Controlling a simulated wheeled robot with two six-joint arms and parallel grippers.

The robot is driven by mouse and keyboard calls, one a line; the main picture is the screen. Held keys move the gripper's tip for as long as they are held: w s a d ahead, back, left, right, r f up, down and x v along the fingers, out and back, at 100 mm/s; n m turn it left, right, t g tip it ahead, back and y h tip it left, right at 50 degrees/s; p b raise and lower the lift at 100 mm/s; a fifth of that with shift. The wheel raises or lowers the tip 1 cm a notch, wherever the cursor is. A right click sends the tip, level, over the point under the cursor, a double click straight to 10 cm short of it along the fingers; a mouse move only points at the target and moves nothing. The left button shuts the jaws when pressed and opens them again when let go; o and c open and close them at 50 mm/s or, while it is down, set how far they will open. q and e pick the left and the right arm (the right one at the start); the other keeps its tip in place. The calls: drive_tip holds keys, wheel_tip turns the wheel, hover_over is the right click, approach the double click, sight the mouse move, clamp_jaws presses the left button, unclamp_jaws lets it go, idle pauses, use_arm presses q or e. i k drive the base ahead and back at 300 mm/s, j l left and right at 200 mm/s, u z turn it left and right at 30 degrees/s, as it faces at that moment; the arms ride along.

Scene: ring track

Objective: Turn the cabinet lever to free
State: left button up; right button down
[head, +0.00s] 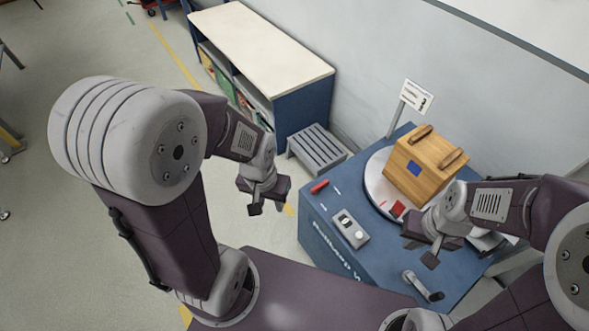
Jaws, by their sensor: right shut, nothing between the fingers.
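The blue cabinet (315,222) stands at the right, with lettering on its front edge. A short red handle (320,186) lies on its top near the left corner, with small pale marks beside it; it looks like the lever, but I cannot read the marks. A grey crank with a dark knob (422,285) sits at the near right of the top. My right gripper (420,251) is shut and empty above the cabinet top, between the turntable and the crank, apart from the red handle. My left gripper (267,199) hangs left of the cabinet, holding nothing visible; its jaw opening is unclear.
A wooden box (428,164) with a blue patch stands on the round pale turntable (374,181). A switch panel (349,230) sits near the front edge. A sign (416,97) rises behind. A grey slatted stool (318,148) and a shelf unit (262,50) stand beyond.

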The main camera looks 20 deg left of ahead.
sight(315, 190)
drive_tip(key=u, duration=0.3)
drive_tip(key=j+u, duration=0.5)
drive_tip(key=u, duration=0.2)
drive_tip(key=i, duration=0.05)
